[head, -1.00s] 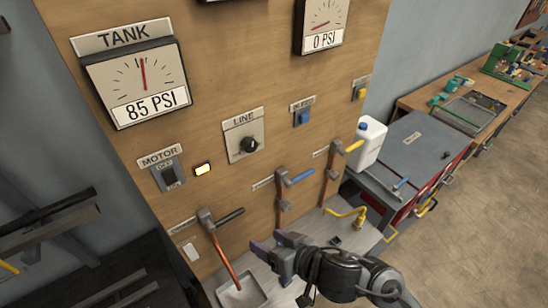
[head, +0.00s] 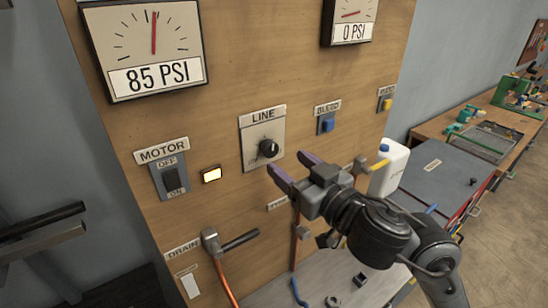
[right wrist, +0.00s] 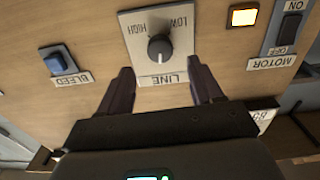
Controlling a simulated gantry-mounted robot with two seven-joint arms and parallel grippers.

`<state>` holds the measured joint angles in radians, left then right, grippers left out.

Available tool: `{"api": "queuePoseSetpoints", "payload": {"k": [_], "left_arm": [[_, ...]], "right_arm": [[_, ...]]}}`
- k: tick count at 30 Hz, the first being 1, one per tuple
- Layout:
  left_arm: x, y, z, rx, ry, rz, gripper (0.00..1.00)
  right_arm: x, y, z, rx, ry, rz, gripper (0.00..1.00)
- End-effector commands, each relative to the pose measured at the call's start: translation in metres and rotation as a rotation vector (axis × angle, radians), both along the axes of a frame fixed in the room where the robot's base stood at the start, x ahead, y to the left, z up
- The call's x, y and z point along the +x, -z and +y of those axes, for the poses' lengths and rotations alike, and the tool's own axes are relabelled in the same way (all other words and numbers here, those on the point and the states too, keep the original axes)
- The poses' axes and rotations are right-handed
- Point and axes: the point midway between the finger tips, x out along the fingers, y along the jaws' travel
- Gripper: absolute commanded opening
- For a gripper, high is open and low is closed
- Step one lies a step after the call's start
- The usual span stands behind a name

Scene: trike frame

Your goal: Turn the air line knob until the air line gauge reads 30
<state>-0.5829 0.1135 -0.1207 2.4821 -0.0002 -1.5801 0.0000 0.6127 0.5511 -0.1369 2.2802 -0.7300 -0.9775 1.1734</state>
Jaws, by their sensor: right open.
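The air line knob (head: 269,149) is a round black knob on a light plate marked LINE (head: 249,125) on the wooden panel. In the right wrist view the knob (right wrist: 160,47) appears upside down, its plate marked HIGH and LOW. The gauge at upper right (head: 351,18) reads 0 PSI; its top is cut off. My right gripper (head: 294,168) is open and empty, just in front of and below the knob. In the right wrist view its fingers (right wrist: 161,82) point at the knob, one each side, apart from it. My left gripper is not in view.
The tank gauge (head: 147,40) reads 85 PSI. Left of the knob are a lit yellow lamp (head: 211,174) and the MOTOR switch (head: 173,182). A blue BLEED button (head: 327,124) is to the right. The DRAIN lever (head: 238,240) is below. A white jug (head: 388,171) stands at right.

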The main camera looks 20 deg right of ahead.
Motion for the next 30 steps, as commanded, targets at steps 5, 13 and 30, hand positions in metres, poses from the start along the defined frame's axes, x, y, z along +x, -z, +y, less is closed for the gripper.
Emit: {"api": "queuePoseSetpoints", "payload": {"k": [5, 13, 30], "left_arm": [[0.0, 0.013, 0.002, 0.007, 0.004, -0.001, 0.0], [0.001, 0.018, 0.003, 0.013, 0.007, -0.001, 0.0], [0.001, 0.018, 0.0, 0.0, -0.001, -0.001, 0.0]], "right_arm": [[0.029, 0.002, 0.007, 0.001, -0.001, 0.0, 0.65], [0.057, 0.001, 0.014, 0.001, -0.001, 0.001, 0.65], [0.064, 0.001, 0.015, -0.001, -0.001, 0.001, 0.44]]}}
